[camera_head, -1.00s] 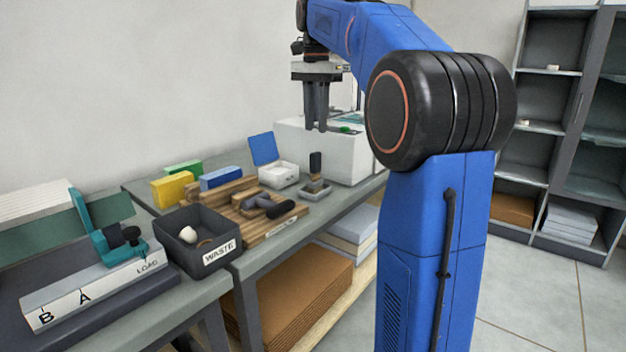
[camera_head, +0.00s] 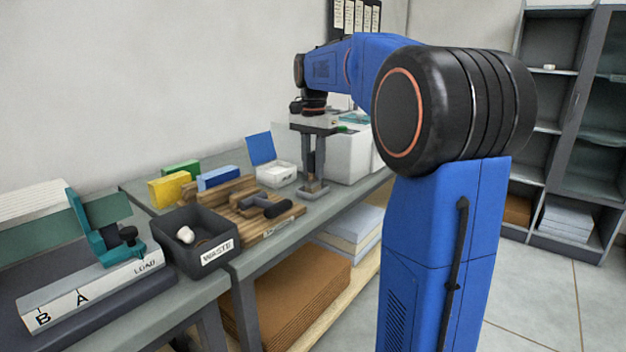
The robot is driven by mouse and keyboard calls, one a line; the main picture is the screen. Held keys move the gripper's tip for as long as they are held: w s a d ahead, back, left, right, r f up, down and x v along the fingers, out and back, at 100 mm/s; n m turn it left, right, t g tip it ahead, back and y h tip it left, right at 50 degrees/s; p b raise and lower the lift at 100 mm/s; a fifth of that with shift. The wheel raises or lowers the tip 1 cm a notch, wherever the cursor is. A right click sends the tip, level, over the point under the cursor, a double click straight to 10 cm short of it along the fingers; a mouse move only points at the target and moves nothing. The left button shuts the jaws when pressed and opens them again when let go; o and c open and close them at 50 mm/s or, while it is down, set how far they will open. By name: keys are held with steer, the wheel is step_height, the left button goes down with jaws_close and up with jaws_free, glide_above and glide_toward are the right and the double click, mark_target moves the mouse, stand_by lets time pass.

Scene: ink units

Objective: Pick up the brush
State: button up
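The upright tool with a dark handle, which I take to be the brush, stands in a small grey holder (camera_head: 314,192) on the right part of the bench. My gripper (camera_head: 313,180) points straight down over this holder, its fingertips low, just above or at it. The two fingers stand a little apart with a narrow gap between them. The fingers hide most of the handle. I cannot tell whether they touch it or are only around it.
A wooden rack (camera_head: 243,218) holding a dark roller-like tool (camera_head: 268,207) lies left of the holder. A waste bin (camera_head: 207,259) stands further left. A white box with a raised blue lid (camera_head: 262,150) is behind. A large white box (camera_head: 350,155) stands close behind and right.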

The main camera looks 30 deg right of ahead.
mark_target(313, 180)
steer(key=shift+f, duration=1.6)
jaws_close()
